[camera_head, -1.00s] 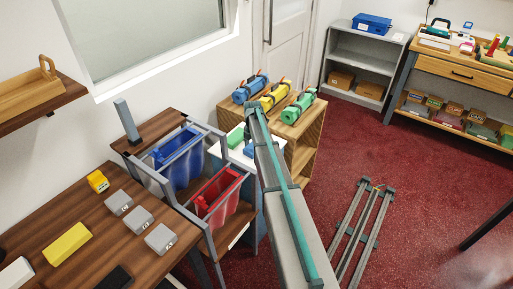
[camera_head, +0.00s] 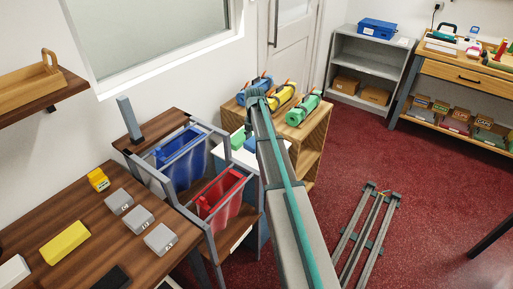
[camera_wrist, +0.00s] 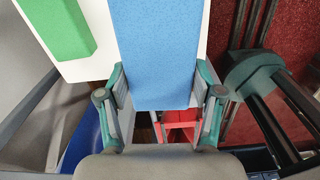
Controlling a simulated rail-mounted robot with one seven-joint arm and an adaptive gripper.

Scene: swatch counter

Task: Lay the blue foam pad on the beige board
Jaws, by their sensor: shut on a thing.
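The blue foam pad (camera_wrist: 160,50) is a large blue block between the fingers of my gripper (camera_wrist: 160,88) in the wrist view. The gripper is shut on its near end. In the head view the blue pad (camera_head: 250,145) shows as a small patch beside my arm, over a pale stand; my arm hides the gripper there. A pale off-white surface (camera_wrist: 106,67) lies under or behind the pad in the wrist view. I cannot tell whether this is the beige board, or whether the pad touches it.
A green block (camera_wrist: 62,28) lies on the pale surface, left of the pad. Blue (camera_head: 182,160) and red (camera_head: 220,196) bins in a grey frame stand close by. A wooden shelf (camera_head: 318,132) with coloured rolls stands behind. The wooden table (camera_head: 90,222) holds several small blocks.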

